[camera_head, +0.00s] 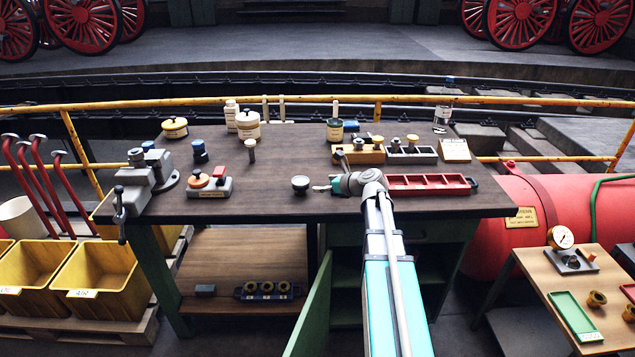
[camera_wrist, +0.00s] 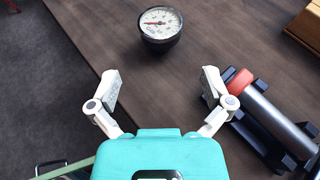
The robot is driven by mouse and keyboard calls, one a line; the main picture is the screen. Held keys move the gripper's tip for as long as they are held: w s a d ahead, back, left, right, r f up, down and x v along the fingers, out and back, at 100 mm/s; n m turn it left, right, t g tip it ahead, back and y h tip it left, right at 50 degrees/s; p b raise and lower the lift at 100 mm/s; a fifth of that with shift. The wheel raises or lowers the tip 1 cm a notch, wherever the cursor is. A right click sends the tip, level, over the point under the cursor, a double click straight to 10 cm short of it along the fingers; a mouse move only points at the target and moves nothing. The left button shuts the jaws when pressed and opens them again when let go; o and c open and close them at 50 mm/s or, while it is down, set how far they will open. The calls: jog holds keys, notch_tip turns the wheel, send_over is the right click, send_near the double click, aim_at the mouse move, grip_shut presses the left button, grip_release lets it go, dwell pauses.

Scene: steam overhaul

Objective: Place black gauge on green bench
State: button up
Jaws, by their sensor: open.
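The black gauge (camera_head: 300,183) sits on the dark wooden top of the green-legged bench (camera_head: 255,205), near its front edge. In the wrist view the gauge (camera_wrist: 160,28) has a round black body and a white dial facing up. My gripper (camera_head: 327,187) is just to the right of the gauge in the head view. In the wrist view my gripper (camera_wrist: 161,88) is open, with nothing between its fingers. The gauge is beyond the fingertips and apart from them.
A red-ended metal cylinder (camera_wrist: 257,105) lies in a dark cradle beside my right finger. A red tray (camera_head: 425,184) lies to the right. A green cabinet door (camera_head: 312,312) hangs open below.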

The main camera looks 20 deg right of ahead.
dwell(0.6)
jog(key=s+a+f+n+g, duration=0.3)
jog(key=s+a+f+n, duration=0.1)
jog(key=a+n, duration=0.35)
jog(key=s+a+f+n+g, duration=0.3)
jog(key=s+a+n, duration=0.1)
jog(key=a+n, duration=0.35)
jog(key=s+a+f+n+g+h, duration=0.2)
jog(key=s+a+n+g+h, duration=0.1)
jog(key=s+n, duration=0.4)
jog(key=s+a+f+n+g+h, duration=0.2)
jog(key=s+a+n+g+h, duration=0.1)
jog(key=s+n, duration=0.5)
jog(key=shift+a+f+n, duration=0.25)
jog(key=shift+a+n, duration=0.05)
jog(key=shift+a, duration=0.3)
